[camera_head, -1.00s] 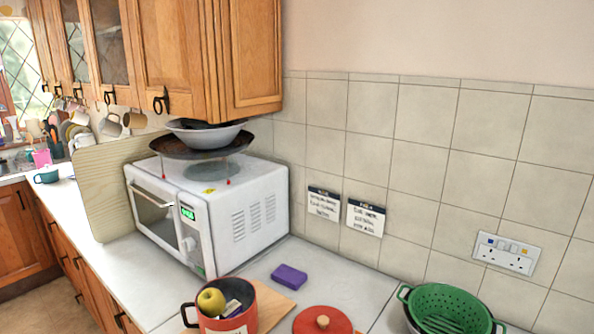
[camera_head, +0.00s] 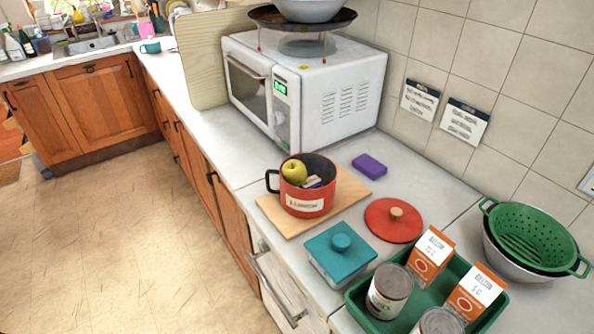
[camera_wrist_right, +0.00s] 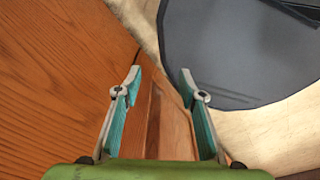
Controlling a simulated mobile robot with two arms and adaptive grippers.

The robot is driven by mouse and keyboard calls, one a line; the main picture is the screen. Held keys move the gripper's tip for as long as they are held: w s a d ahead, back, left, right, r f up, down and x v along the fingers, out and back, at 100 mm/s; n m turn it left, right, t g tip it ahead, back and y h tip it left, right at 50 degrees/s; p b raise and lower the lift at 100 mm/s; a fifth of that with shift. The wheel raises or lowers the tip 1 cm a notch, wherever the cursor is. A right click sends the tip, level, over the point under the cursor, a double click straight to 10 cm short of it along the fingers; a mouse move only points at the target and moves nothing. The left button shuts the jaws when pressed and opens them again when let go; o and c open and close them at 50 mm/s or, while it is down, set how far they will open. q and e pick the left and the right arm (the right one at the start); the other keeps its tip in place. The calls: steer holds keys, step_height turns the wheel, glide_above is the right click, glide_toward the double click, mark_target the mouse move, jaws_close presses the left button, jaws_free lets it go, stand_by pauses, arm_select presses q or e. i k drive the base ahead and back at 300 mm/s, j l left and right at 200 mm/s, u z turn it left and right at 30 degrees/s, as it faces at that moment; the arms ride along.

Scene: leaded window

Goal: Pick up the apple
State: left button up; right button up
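A yellow-green apple (camera_head: 294,171) sits in the open red pot (camera_head: 307,198), in the head view. The pot stands on a wooden board (camera_head: 268,213) on the counter. My right gripper (camera_wrist_right: 159,75) is open and empty in the right wrist view, with its two fingers well apart, over wooden surfaces. Neither gripper shows in the head view, and my left gripper is in no frame.
A red lid (camera_head: 385,222), a teal lidded box (camera_head: 338,262) and a purple sponge (camera_head: 369,164) lie around the board. A green tray (camera_head: 353,300) holds cartons and cans. A white microwave (camera_head: 335,110) stands behind the pot. Open floor (camera_head: 110,240) lies left of the counter.

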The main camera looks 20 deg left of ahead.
mark_target(295, 173)
steer(key=j+u, duration=0.25)
steer(key=j, duration=0.4)
steer(key=i+j+u, duration=0.2)
steer(key=j, duration=0.45)
steer(key=k, duration=0.1)
